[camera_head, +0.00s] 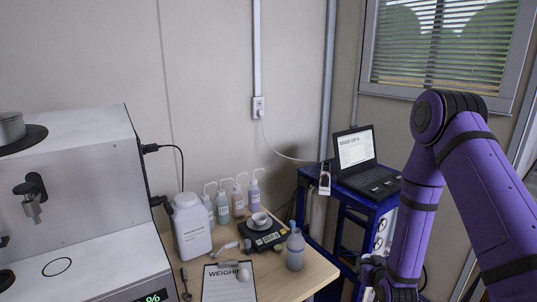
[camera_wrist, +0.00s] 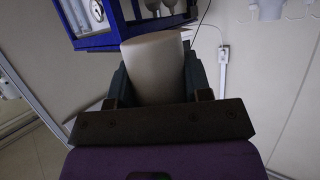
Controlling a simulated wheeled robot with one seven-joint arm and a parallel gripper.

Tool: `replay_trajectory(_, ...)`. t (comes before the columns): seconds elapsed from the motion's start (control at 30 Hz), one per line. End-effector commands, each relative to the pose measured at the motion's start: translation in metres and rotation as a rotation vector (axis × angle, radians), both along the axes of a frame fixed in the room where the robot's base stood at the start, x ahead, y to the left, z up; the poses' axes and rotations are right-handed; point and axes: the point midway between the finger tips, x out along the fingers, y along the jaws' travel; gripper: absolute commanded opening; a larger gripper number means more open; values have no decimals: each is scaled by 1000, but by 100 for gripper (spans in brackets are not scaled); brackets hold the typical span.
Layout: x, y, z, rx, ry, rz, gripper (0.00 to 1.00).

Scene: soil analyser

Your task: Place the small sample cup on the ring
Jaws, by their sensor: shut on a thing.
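My gripper (camera_wrist: 158,92) is shut on a pale, smooth, cup-like object (camera_wrist: 155,62) in the wrist view, with a dark finger on each side of it. In the head view my gripper is low at the right, in front of the blue cart, and what it holds cannot be made out there. A thin black ring (camera_head: 57,266) lies on the pale top of the analyser's lower ledge at the left, with nothing on it. My gripper is far to the right of this ring.
The analyser (camera_head: 75,190) stands at the left. The wooden table (camera_head: 310,275) holds a white jug (camera_head: 191,228), wash bottles (camera_head: 239,200), a scale (camera_head: 262,235) with a small white cup (camera_head: 259,218), and a clipboard (camera_head: 229,284). A laptop (camera_head: 368,165) sits on the blue cart (camera_head: 345,215).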

Motion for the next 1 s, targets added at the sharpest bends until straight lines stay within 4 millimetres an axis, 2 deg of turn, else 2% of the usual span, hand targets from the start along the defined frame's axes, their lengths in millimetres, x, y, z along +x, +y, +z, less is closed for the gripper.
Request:
replay_trajectory(0.5,0,1,0,-1,0,1,19)
replay_trajectory(0.63,-2,9,-3,-1,0,19,19)
replay_trajectory(0.77,-8,40,-14,-2,4,84,19)
replay_trajectory(0.87,-20,77,-28,-4,5,165,19)
replay_trajectory(1.0,-45,134,-48,-6,5,298,19)
